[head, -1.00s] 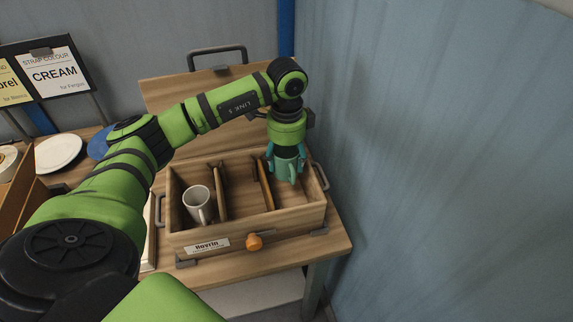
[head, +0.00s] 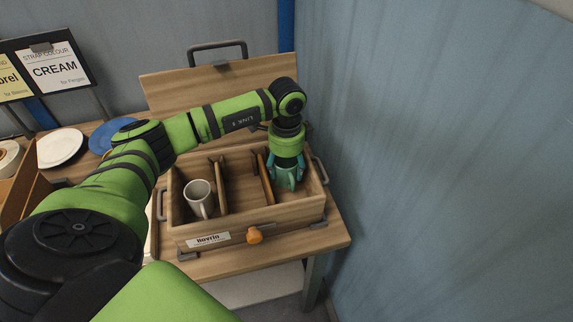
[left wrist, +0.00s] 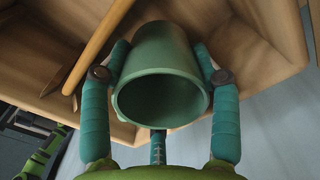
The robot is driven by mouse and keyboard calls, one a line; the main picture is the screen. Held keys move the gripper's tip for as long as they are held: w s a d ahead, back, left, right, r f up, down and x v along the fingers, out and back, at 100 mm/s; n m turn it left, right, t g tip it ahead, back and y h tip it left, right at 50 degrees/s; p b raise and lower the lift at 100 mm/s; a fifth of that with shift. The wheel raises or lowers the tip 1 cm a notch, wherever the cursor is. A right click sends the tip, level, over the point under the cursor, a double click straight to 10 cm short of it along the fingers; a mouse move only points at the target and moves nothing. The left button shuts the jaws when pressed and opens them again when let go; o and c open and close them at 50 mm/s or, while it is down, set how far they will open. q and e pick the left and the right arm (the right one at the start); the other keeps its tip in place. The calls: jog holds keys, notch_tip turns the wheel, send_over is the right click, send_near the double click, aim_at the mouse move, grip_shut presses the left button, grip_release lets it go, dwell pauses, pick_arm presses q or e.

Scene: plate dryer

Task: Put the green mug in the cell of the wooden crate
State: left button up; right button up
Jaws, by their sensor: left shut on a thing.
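The green mug (head: 289,183) is in my left gripper (head: 286,168), in the right-hand cell of the wooden crate (head: 245,220). In the left wrist view, the mug (left wrist: 162,55) has its mouth toward the camera. The teal fingers of my left gripper (left wrist: 160,82) close on its two sides. Wooden crate walls (left wrist: 268,30) lie beyond and around it. The fingers and part of the mug overlap in the head view, so I cannot tell whether the mug's base touches the crate floor. My right gripper is not in view.
A white mug (head: 198,197) stands in the left cell. Wooden dividers (head: 264,180) separate the cells, and the middle cell looks mostly clear. The crate's lid (head: 165,95) stands open behind. A blue wall (head: 430,170) is close on the right. Plates (head: 60,148) lie at the left.

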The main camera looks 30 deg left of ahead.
pick_arm(q)
jog(key=o, duration=1.1)
jog(key=shift+r+p, duration=0.55)
jog(key=shift+r, duration=0.15)
jog(key=shift+w+r+b, duration=0.1)
jog(key=shift+r+b, duration=0.25)
jog(key=shift+r, duration=0.05)
notch_tip(320, 180, up, 11)
jog(key=b, duration=0.2)
jog(key=shift+b, duration=0.35)
